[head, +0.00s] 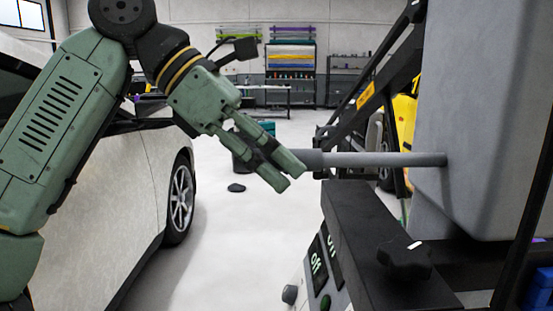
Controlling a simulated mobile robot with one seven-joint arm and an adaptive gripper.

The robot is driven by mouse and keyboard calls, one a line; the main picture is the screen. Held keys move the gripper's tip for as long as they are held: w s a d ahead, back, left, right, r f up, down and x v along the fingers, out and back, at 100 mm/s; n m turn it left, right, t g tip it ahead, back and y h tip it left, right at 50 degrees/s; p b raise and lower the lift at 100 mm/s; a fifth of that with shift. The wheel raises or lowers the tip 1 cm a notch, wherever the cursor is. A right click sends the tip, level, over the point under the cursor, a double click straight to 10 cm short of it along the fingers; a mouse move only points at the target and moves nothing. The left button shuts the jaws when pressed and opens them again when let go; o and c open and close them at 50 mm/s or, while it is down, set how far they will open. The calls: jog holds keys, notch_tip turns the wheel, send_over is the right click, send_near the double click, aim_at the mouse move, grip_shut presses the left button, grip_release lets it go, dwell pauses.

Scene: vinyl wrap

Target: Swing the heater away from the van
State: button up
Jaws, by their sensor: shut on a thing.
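The heater (485,130) stands at the right, a large grey housing on a black frame. A grey horizontal bar handle (385,159) sticks out from its left side. My gripper (290,165), at the end of my green arm, is shut on the left end of this handle. The fingers partly hide the grip. The white van (110,185) stands at the left, partly behind my arm, with a front or rear wheel (180,200) showing.
A control box with an "off" label (316,264) and a black knob (405,259) sit at the lower right. The pale floor (235,240) between van and heater is mostly clear. A yellow vehicle (402,130) stands behind the frame.

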grip_shut()
